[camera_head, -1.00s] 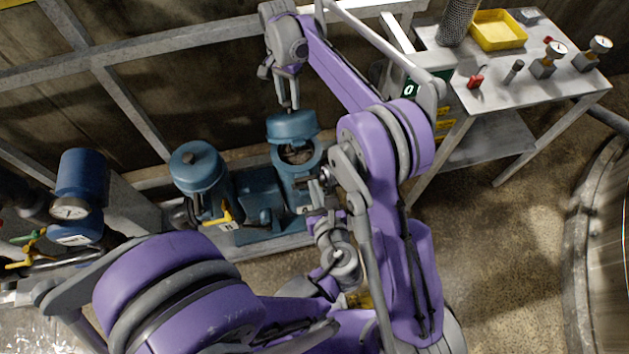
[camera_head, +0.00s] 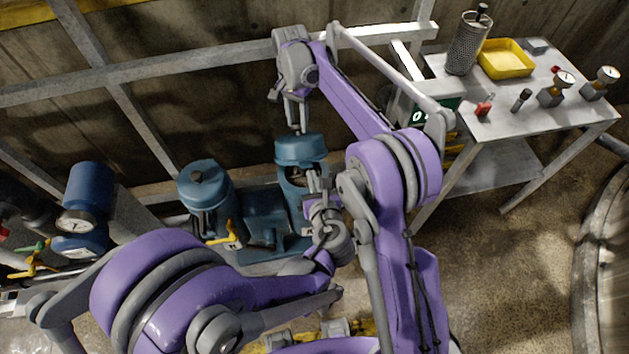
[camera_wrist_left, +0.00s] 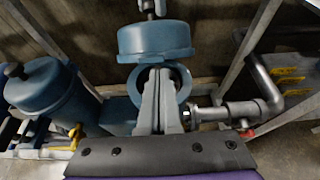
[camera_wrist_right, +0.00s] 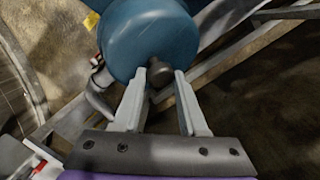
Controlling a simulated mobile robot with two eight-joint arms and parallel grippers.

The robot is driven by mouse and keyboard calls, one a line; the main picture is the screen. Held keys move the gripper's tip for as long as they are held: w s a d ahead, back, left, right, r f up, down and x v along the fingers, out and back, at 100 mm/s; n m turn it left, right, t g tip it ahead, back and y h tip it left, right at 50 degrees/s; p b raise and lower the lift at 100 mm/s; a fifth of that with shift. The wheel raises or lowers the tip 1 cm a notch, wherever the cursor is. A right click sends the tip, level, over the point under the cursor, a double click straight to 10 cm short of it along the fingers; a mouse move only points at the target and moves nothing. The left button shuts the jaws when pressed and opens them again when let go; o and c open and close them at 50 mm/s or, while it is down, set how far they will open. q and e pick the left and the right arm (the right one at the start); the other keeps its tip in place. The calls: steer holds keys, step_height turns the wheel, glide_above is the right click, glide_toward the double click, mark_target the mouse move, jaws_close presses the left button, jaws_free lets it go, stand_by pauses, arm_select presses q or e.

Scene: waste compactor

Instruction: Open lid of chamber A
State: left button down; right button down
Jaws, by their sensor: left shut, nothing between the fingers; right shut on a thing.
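The right-hand blue chamber (camera_head: 291,201) has its lid (camera_head: 301,150) raised at the back, with the round opening showing below it. The left wrist view shows this lid (camera_wrist_left: 155,38) above the chamber's open rim (camera_wrist_left: 182,78). My right gripper (camera_head: 299,127) is shut on the knob on top of the lid; the right wrist view shows the dark knob (camera_wrist_right: 160,77) between its fingers. My left gripper (camera_head: 317,184) is shut and empty, its fingertips in front of the opening and just below the lid. I cannot read the chamber letters.
A second blue chamber (camera_head: 206,187) with its lid closed stands at the left, with a yellow handle (camera_head: 226,236) by it. A metal table (camera_head: 468,129) with a yellow tray (camera_head: 505,60) and gauges is at the right. A grey rail (camera_head: 180,60) runs behind.

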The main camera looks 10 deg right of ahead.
steer(key=shift+w+a+f, duration=0.1)
steer(key=shift+a+f, duration=0.1)
steer(key=shift+a, duration=0.05)
arm_select(q)
steer(key=shift+w+a+r, duration=0.1)
steer(key=shift+w+r, duration=0.75)
